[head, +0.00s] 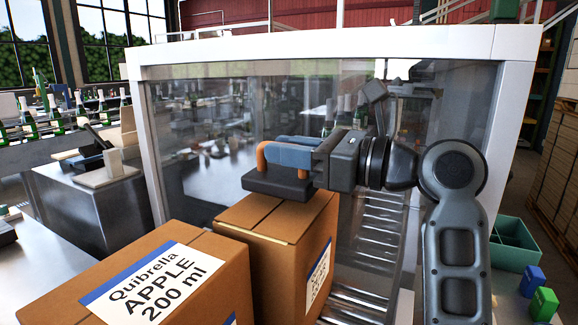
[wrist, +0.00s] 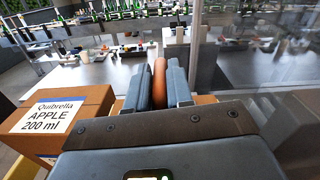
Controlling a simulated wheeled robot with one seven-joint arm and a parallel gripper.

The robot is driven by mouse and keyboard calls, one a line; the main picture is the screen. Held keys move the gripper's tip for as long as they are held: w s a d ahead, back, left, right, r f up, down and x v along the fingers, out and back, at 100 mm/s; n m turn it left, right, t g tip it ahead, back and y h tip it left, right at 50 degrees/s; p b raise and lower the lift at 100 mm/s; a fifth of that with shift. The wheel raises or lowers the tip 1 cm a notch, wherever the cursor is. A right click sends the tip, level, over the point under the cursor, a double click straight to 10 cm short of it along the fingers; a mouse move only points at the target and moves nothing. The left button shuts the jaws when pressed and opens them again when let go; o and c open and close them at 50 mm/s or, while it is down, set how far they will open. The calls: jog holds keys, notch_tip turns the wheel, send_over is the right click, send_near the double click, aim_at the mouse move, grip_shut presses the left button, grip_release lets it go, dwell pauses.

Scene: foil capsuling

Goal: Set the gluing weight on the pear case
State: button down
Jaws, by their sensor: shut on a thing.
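The gluing weight is a dark flat slab (head: 277,185) with an orange handle (head: 262,158). My gripper (head: 285,152) is shut on the handle, which also shows between the fingers in the wrist view (wrist: 159,72). The weight is level over the far left part of the top of a brown case (head: 265,218); I cannot tell whether it touches. That case's label (head: 318,272) faces right and is too oblique to read. In the wrist view my gripper hides most of this case and the slab.
A case marked Quibrella APPLE 200 ml (head: 150,280) stands close at front left. A clear panel in a white frame (head: 330,58) rises right behind the weight. Rollers (head: 370,240) lie right of the unread case. A teal bin (head: 513,247) is at right.

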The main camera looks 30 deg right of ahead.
jog(key=shift+r, duration=0.1)
jog(key=shift+f+p, duration=0.3)
jog(key=shift+f, duration=0.35)
jog(key=c, duration=1)
grip_release()
jog(key=shift+r, duration=0.4)
jog(key=b+v, duration=0.1)
jog(key=v, duration=1.1)
jog(key=shift+r, duration=0.1)
